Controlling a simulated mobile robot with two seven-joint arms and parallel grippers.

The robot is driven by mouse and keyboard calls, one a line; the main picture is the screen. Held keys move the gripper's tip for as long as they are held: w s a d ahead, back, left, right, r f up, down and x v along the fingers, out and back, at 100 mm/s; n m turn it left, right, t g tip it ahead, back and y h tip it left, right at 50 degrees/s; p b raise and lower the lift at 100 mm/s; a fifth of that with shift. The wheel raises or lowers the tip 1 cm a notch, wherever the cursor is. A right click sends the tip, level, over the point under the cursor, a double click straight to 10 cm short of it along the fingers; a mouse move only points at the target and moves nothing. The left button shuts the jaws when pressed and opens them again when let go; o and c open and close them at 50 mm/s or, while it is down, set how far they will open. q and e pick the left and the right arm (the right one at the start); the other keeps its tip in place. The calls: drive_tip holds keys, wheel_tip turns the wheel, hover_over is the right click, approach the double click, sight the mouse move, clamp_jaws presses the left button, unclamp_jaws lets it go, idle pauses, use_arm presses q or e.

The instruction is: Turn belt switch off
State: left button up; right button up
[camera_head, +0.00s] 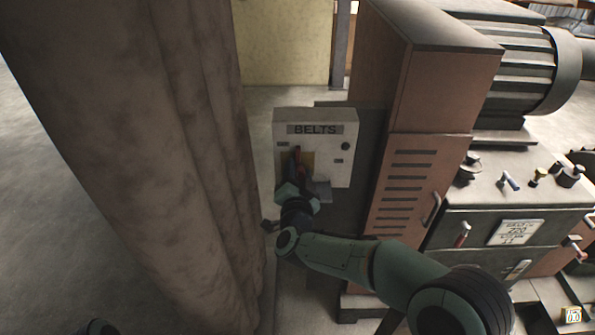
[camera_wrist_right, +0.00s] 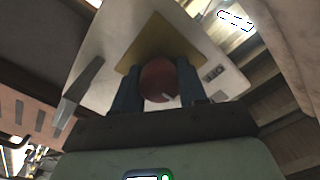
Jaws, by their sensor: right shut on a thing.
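The belt switch panel (camera_head: 340,125) is a pale box labelled "BELTS" in the head view, with a yellowish plate at its lower left. A red switch handle (camera_head: 297,155) shows there, partly covered by my right gripper (camera_head: 296,172). In the right wrist view the handle's round red end (camera_wrist_right: 158,82) sits between the two fingers of my right gripper (camera_wrist_right: 158,95), which is shut on it. The yellow plate (camera_wrist_right: 155,45) shows behind the handle. Whether the switch is on or off I cannot tell. My left gripper is not in view.
A thick brown column (camera_head: 150,150) stands close at the left of the panel. A brown cabinet (camera_head: 420,130) with vents and a handle stands to the right, beside a machine with a ribbed motor (camera_head: 515,65) and control knobs. Bare floor shows at the far left.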

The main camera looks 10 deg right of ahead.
drive_tip(key=shift+d+r, duration=0.1)
drive_tip(key=shift+d, duration=0.05)
idle(0.4)
drive_tip(key=o, duration=1.1)
drive_tip(key=shift+c, duration=0.2)
drive_tip(key=shift+s, duration=0.1)
drive_tip(key=shift+s+a, duration=0.2)
drive_tip(key=shift+s, duration=0.1)
drive_tip(key=s+a+b, duration=0.1)
drive_tip(key=s+a, duration=0.1)
drive_tip(key=s, duration=1)
drive_tip(key=shift+s+a+b, duration=0.2)
drive_tip(key=shift+b, duration=0.15)
